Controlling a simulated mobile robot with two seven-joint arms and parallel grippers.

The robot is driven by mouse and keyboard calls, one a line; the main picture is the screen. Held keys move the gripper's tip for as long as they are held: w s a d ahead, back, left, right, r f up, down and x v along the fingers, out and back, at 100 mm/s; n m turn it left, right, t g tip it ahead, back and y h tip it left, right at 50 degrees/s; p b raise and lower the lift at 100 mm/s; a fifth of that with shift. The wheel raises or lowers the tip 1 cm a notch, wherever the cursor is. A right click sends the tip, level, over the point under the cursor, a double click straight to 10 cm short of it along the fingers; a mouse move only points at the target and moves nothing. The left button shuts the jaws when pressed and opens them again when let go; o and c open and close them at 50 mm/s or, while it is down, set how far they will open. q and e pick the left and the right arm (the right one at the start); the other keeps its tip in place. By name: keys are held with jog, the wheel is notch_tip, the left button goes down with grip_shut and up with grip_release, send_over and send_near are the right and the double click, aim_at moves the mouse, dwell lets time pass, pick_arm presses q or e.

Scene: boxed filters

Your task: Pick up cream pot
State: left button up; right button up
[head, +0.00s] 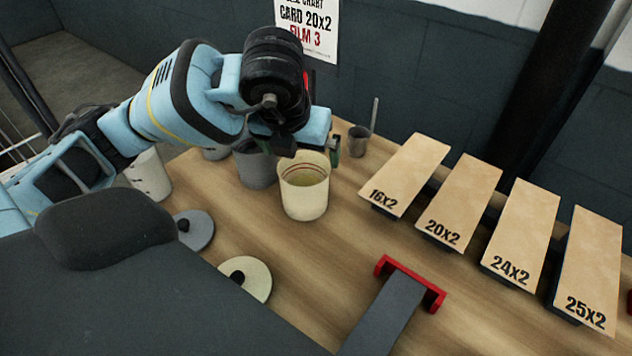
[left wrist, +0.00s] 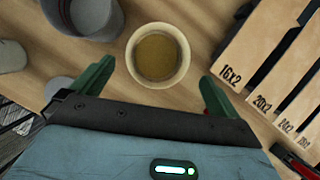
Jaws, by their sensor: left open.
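The cream pot (head: 304,198) stands upright and lidless on the wooden table in the head view, with a thin dark reddish ring inside its rim. It also shows in the left wrist view (left wrist: 158,54), seen from above. My left gripper (head: 312,152) is open and above the pot's back part in the head view. In the left wrist view its green fingers (left wrist: 155,84) are spread wide on either side of the pot's near edge, with nothing between them held. My right gripper is not in view.
A grey pot (head: 256,168) stands close left of the cream pot, with a white pot (head: 150,176) further left. A small grey cup (head: 358,142) holding a stick is behind. Round lids (head: 246,278) lie in front. Labelled boxes (head: 406,176) line the right, near a red-ended grey bar (head: 392,310).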

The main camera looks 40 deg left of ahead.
aim_at(303, 168)
pick_arm(q)
jog(key=x, duration=0.7)
jog(key=shift+a+f, duration=0.15)
jog(key=shift+f, duration=0.3)
jog(key=c, duration=0.6)
jog(key=shift+r, duration=0.1)
jog(key=c, duration=0.9)
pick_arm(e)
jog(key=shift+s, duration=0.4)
pick_arm(q)
jog(key=shift+r, duration=0.1)
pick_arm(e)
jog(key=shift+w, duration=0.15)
